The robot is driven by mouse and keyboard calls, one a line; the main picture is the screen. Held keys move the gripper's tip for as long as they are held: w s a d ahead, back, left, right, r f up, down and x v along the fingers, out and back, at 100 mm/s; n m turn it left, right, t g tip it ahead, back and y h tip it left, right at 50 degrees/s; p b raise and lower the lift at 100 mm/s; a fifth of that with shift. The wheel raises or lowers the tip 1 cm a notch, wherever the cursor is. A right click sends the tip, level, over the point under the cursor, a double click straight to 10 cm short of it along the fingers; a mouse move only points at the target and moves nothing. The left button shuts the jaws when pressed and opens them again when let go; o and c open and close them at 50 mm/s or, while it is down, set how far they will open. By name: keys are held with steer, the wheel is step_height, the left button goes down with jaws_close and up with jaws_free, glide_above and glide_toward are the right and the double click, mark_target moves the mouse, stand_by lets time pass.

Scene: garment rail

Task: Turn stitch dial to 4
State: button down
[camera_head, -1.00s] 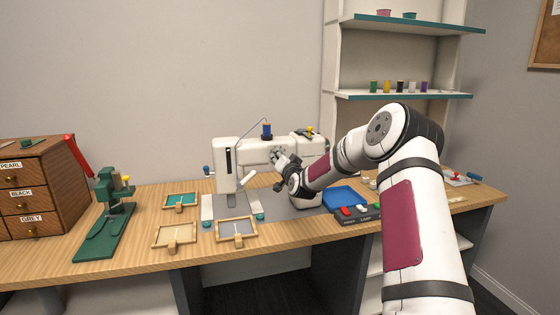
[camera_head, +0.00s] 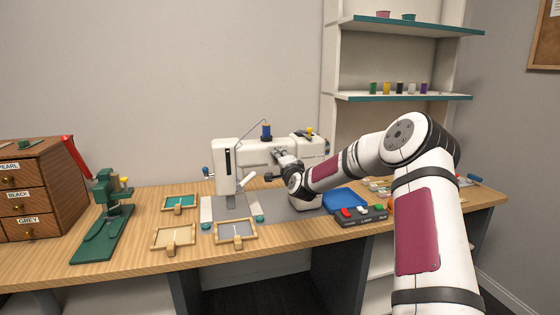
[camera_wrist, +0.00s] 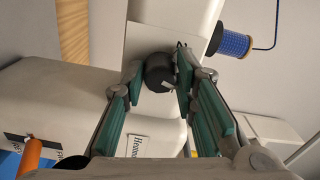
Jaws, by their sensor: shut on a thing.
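The white sewing machine (camera_head: 250,152) stands on a grey mat in the middle of the bench. Its stitch dial is a dark round knob (camera_wrist: 159,72) on the machine's face, seen in the wrist view with a pale mark on its right side. My gripper (camera_wrist: 160,80) is shut on the dial, with one finger on each side of it. In the head view my gripper (camera_head: 279,156) is at the front of the machine's arm and hides the dial. The number at the dial's mark cannot be read.
A blue thread spool (camera_head: 267,131) stands on top of the machine. A switch box (camera_head: 361,214) and a blue tray (camera_head: 345,199) lie right of it, close under my arm. Small wooden frames (camera_head: 235,230) and a green press (camera_head: 104,222) are to the left.

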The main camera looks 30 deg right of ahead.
stand_by(0.3)
steer(key=c, duration=1.3)
jaws_free()
steer(key=v, duration=1.2)
